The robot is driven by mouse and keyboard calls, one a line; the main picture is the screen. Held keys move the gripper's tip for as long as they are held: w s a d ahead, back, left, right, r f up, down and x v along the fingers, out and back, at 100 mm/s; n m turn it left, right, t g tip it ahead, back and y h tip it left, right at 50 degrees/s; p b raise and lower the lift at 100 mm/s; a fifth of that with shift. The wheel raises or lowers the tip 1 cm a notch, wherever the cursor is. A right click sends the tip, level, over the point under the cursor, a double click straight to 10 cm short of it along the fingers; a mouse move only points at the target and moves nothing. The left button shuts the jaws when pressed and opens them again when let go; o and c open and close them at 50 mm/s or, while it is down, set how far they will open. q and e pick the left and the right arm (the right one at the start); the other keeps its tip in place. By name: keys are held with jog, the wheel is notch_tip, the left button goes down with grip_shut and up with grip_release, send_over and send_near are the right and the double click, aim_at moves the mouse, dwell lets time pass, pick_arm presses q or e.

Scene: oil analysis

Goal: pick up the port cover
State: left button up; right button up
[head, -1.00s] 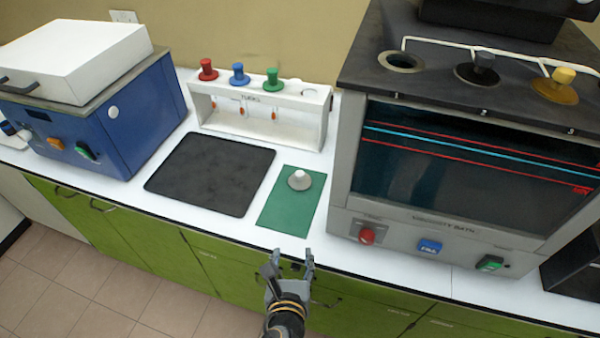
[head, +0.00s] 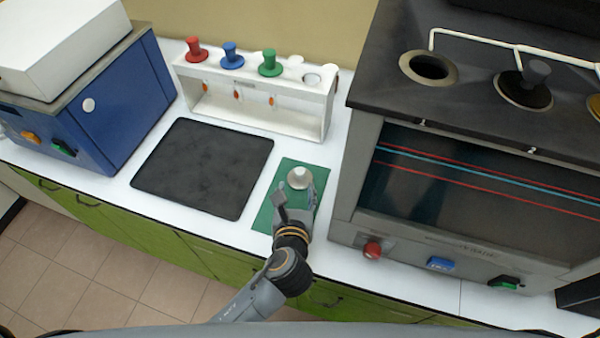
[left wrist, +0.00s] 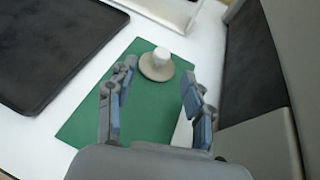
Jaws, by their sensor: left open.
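The port cover (head: 299,178), a pale round disc with a short white-grey knob, sits knob up on the green mat (head: 264,216). In the left wrist view the cover (left wrist: 156,66) lies just beyond the fingertips, its knob on top. My left gripper (head: 296,199) is over the mat on the near side of the cover. It is open and empty, and in the left wrist view its two fingers (left wrist: 158,80) stand to either side, with the cover ahead between them. The wrist and fingers hide the near part of the mat. My right gripper is not in view.
A black pad (head: 203,167) lies left of the mat. A white rack (head: 259,101) with red, blue and green stoppers stands behind. The viscosity bath (head: 365,215) rises close on the right, with an open port (head: 430,68) on top. A blue device (head: 118,105) is at the far left.

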aim_at(300, 176)
pick_arm(q)
jog(key=x, duration=0.2)
jog(key=shift+w+f, duration=0.15)
jog(key=shift+w, duration=0.05)
jog(key=shift+x, duration=0.95)
jog(key=w+f, duration=0.2)
jog(key=w, duration=0.1)
jog(key=shift+d+p, duration=0.3)
jog(key=shift+d, duration=0.05)
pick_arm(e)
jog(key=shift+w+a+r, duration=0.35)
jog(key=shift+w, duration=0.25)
pick_arm(q)
jog(key=shift+c, duration=0.2)
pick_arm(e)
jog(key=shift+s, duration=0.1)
pick_arm(q)
grip_shut()
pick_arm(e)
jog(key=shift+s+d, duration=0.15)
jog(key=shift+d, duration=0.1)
